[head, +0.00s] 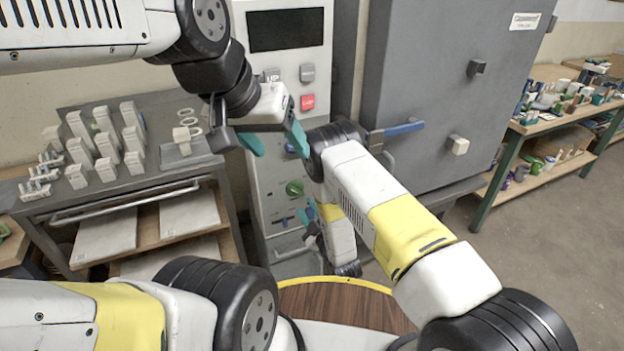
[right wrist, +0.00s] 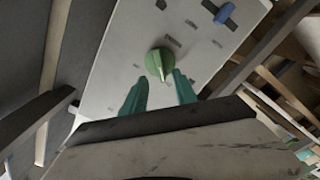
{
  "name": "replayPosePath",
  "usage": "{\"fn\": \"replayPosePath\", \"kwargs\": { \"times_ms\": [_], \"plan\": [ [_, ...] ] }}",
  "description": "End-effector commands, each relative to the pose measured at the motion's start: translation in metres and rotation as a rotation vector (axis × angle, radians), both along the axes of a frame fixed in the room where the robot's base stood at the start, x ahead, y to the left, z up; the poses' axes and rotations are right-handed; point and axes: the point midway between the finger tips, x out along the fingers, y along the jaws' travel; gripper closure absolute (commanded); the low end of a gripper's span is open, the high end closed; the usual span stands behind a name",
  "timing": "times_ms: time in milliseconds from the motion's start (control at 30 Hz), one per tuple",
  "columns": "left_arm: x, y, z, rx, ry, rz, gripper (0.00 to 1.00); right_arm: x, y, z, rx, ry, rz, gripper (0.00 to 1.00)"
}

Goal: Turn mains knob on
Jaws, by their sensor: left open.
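A grey control panel (head: 267,194) stands at the centre of the head view. It carries a round green knob (head: 294,187) with a blue knob (head: 290,147) above it. The labels are too small to read, so I cannot tell which knob is the mains. In the right wrist view the green knob (right wrist: 158,62) has its pointer towards the gripper. My right gripper (right wrist: 160,77) is open, its teal fingertips just short of or beside the knob; contact cannot be told. My left gripper (head: 274,141) is open and empty in front of the panel, near the blue knob.
A dark display (head: 286,29) and a red button (head: 308,102) sit higher on the panel. A grey kiln-like cabinet (head: 440,90) stands to the right. A grey bench (head: 150,170) with white sample tiles is at left. A wooden round top (head: 340,300) lies in front.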

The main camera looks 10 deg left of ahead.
Motion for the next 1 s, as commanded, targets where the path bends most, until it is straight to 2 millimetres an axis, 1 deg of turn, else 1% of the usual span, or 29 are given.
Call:
{"fn": "replayPosePath", "kwargs": {
  "times_ms": [300,433,600,833,867,1000],
  "plan": [
    [0.000,0.000,0.000,0.000,0.000,0.000,0.35,0.040,0.027,0.002,0.002,-0.004,0.000,0.65],
    [0.000,0.000,0.000,0.000,0.000,0.000,0.35,0.054,0.036,0.001,0.002,-0.002,0.000,0.65],
    [0.000,0.000,0.000,0.000,0.000,0.000,0.35,0.062,0.041,0.001,0.000,-0.001,-0.001,0.65],
    [0.000,0.000,0.000,0.000,0.000,0.000,0.35,0.062,0.042,0.000,0.000,0.001,-0.001,0.65],
    [0.000,0.000,0.000,0.000,0.000,0.000,0.35,0.062,0.042,0.000,0.000,0.001,-0.001,0.69],
    [0.000,0.000,0.000,0.000,0.000,0.000,0.35,0.062,0.042,0.001,0.000,0.001,-0.001,0.97]
  ]
}}
